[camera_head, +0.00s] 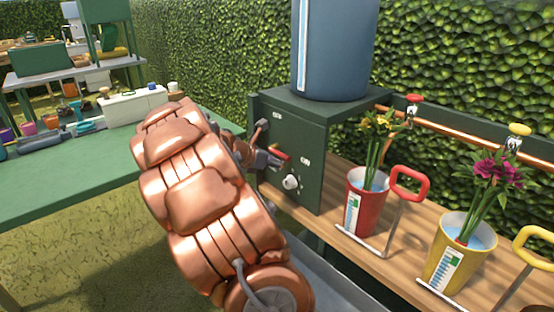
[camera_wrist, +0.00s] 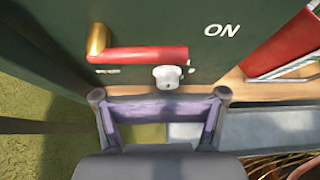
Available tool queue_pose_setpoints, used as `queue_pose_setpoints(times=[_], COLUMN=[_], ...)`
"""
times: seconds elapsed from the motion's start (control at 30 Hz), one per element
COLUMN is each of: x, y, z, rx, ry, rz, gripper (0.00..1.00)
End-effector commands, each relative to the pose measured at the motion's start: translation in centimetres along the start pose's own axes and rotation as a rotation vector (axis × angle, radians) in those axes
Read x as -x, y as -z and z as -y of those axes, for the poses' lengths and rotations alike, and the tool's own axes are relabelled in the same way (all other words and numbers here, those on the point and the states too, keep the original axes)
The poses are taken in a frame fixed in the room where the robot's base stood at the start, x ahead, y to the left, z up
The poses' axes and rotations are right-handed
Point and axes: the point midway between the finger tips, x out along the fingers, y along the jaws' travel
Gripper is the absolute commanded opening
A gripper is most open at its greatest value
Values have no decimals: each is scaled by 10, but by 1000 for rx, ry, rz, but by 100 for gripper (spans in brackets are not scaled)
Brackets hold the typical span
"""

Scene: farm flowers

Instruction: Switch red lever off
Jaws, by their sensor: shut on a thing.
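The red lever (camera_wrist: 145,54) sticks out from a brass pivot (camera_wrist: 98,40) on a dark green box (camera_head: 307,139). Its red handle points right, toward the printed ON; it also shows in the head view (camera_head: 280,153). The OFF label (camera_head: 277,116) is higher up. A white knob (camera_wrist: 168,76) sits below the lever. My gripper (camera_wrist: 160,100) is at the box front, just below the lever and knob in the wrist view. Its jaws are shut, but what is between them is hidden. The handle shows unobstructed above the fingers, and I cannot tell whether they touch it.
A blue tank (camera_head: 333,50) stands on the box. To the right, a red bucket (camera_head: 364,204) and a yellow bucket (camera_head: 463,262) hold flowers on a wooden bench (camera_head: 378,268). A green table (camera_head: 75,175) is at left, with a hedge behind.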

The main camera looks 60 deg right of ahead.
Motion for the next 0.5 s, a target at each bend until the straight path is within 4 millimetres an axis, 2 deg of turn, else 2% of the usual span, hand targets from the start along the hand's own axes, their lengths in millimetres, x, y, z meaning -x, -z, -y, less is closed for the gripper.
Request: queue_pose_setpoints(times=[0.5], x=[3], y=[-4], z=[1], rx=[50], ry=[30], rz=[-1], gripper=[0])
